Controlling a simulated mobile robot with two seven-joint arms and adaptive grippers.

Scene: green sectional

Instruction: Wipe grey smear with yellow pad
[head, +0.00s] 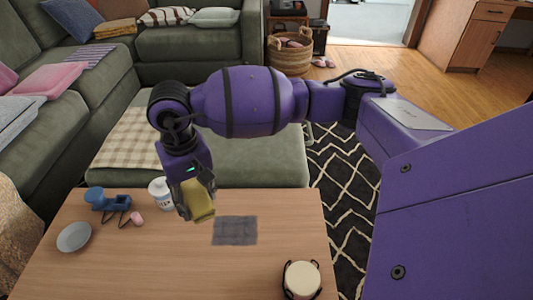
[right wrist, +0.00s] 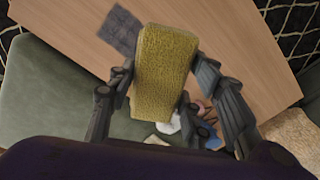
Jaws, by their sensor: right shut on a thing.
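The grey smear (head: 235,230) is a dark rectangular patch on the wooden table (head: 150,270). It also shows in the right wrist view (right wrist: 121,31), just beyond the pad. The yellow pad (head: 198,203) is between the fingers of my right gripper (head: 194,190), which is shut on it. In the right wrist view the pad (right wrist: 162,70) is a textured block between both fingers. The pad is to the left of the smear in the head view and appears held above the table. My left gripper is not in view.
A white jar (head: 161,194), a blue object (head: 104,199), a small pink item (head: 136,218) and a grey bowl (head: 74,237) stand on the table's left. A cream-topped round container (head: 301,280) stands at the front right. A green sectional (head: 90,85) lies behind.

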